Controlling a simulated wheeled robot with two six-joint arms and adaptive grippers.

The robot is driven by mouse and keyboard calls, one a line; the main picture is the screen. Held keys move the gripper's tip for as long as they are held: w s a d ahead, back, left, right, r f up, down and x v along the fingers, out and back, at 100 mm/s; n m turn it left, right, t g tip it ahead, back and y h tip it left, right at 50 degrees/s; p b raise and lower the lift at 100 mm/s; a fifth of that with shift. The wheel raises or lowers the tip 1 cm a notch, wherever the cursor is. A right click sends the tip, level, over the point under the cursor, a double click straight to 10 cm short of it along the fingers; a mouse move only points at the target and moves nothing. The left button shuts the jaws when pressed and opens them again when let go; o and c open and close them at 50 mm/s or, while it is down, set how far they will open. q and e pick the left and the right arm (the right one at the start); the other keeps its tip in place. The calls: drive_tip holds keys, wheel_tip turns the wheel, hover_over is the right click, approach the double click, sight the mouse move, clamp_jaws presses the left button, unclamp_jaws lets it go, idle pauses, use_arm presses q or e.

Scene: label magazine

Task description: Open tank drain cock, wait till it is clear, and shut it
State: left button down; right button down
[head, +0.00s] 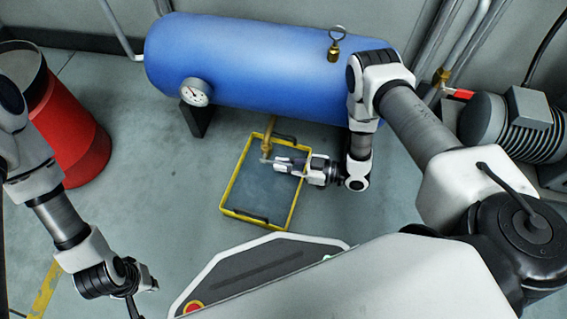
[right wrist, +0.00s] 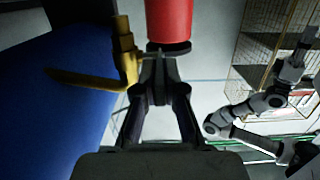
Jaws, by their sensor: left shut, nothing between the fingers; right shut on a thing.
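The blue tank (head: 255,65) lies across the back. Its brass drain cock (head: 270,128) hangs from a brass pipe on its underside, above a yellow-rimmed tray (head: 229,183). My right gripper (head: 270,161) reaches in from the right and is shut at the cock's lower end, seemingly on its handle. In the right wrist view the fingers (right wrist: 159,62) are together beside the brass cock body (right wrist: 126,50); the gripped part is mostly hidden. No flow can be made out. My left gripper (head: 135,280) is low at the left, shut and empty, its fingertips unclear.
A red bin (head: 80,130) stands at the left. A round gauge (head: 196,92) sits on the tank's front and a brass ring-topped valve (head: 334,50) on top. A ribbed compressor (head: 490,122) is at the right. Floor between bin and tray is clear.

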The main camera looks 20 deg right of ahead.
drive_tip(key=c, duration=1.3)
unclamp_jaws()
drive_tip(key=shift+o, duration=0.2)
drive_tip(key=v, duration=1.2)
